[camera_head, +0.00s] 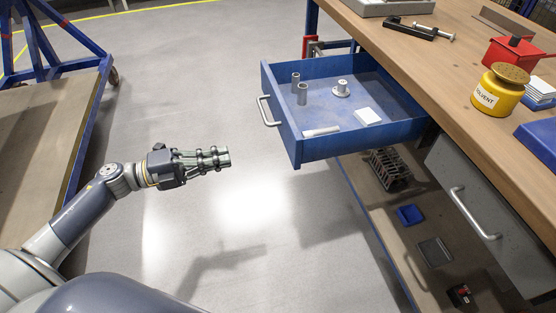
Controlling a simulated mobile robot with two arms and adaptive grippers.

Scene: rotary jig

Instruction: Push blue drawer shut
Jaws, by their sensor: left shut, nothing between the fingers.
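The blue drawer (308,157) stands pulled out from under the wooden workbench, in the upper middle of the head view. Its silver handle (266,112) is on the front panel, which faces left. Inside lie two grey cylinders, a small flanged part, a white block (368,116) and a flat white piece. My left gripper (228,157) is shut and empty. It is in the air over the floor, to the left of the drawer front and apart from it, with its fingers pointing right. My right gripper is not in view.
The workbench top (455,75) carries a yellow solvent can (492,97), a red box (512,53) and a black clamp (420,31). A grey drawer (490,205) and a lower shelf are below. A blue-framed cart (90,110) stands at left. The floor between is clear.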

